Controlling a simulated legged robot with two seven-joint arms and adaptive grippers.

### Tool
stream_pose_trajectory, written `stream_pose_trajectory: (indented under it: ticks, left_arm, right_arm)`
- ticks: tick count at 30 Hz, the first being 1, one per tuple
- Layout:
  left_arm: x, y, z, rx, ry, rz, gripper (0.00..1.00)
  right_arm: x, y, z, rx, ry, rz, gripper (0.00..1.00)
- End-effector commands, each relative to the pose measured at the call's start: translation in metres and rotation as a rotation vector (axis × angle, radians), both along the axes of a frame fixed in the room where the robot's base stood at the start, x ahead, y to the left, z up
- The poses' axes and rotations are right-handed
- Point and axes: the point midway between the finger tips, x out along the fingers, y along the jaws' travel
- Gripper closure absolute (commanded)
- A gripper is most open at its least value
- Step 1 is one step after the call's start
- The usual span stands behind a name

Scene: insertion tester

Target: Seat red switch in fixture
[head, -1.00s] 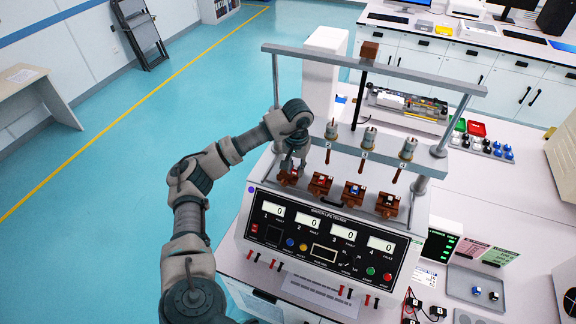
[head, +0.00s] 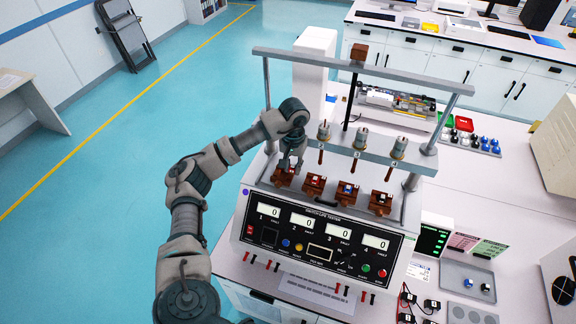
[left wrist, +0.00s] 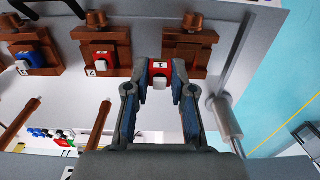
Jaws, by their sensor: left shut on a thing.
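My left gripper (head: 287,166) reaches down at the leftmost brown fixture (head: 283,180) on the tester. In the left wrist view its fingers (left wrist: 159,84) are shut on a red switch (left wrist: 159,69) with a white lower part. The switch sits in front of the brown fixture block (left wrist: 190,48), between the fingertips. I cannot tell how deep it sits in the fixture. The fingers hide its sides. In the head view the gripper hides most of it. My right gripper is not in view.
Neighbouring fixtures hold another red switch (left wrist: 101,56) and a blue switch (left wrist: 31,58). Plungers (head: 360,140) hang from a grey crossbar above the fixtures. The tester's front panel (head: 320,250) lies below. Trays (head: 467,280) and small parts lie on the bench to the right.

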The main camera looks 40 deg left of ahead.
Motion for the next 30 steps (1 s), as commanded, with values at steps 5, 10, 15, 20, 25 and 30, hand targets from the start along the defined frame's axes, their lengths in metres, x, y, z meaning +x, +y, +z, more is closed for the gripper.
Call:
stream_pose_trajectory:
  ticks: [5,10,15,20,25,30]
  left_arm:
    - [0.0,0.007,-0.003,-0.004,-0.001,0.002,1.0]
    - [0.0,0.016,-0.007,-0.004,0.001,0.005,1.0]
    - [-0.001,0.024,-0.011,-0.004,0.002,0.007,1.0]
    - [-0.001,0.03,-0.013,-0.003,0.001,0.01,1.0]
    - [-0.001,0.038,-0.017,-0.003,0.002,0.012,1.0]
    - [-0.001,0.047,-0.021,-0.004,0.003,0.013,1.0]
  right_arm:
    - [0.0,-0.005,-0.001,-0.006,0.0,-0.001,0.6]
    - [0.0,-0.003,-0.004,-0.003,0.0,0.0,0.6]
    - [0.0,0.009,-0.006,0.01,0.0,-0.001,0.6]
    - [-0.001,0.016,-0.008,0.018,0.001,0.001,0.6]
    - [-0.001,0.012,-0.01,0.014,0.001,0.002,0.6]
    - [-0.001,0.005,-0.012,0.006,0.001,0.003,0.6]
